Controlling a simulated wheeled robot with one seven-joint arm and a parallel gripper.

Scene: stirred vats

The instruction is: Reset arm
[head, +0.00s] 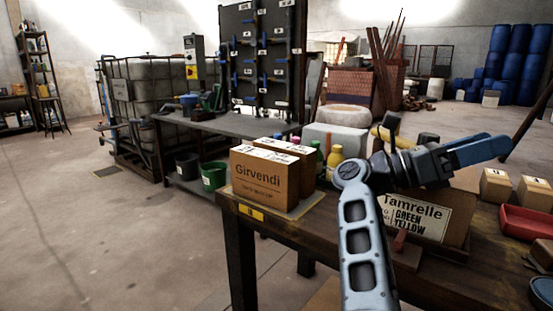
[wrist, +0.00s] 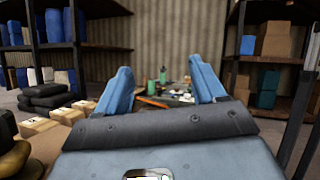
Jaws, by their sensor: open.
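My gripper (wrist: 161,88) is open in the wrist view, its two blue fingers apart with nothing between them. In the head view my gripper (head: 500,148) is at the right end of my raised arm, above the wooden table (head: 250,212), pointing right. The fingers overlap each other there. My arm hides part of a cardboard box marked Tamrelle (head: 425,215) on the table.
Boxes marked Girvendi (head: 262,180) stand at the table's near left corner, with a yellow bottle (head: 335,160) behind. Small boxes (head: 496,186) and a red tray (head: 525,222) lie at right. Shelves (wrist: 270,50) flank the wrist view. The floor at left is clear.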

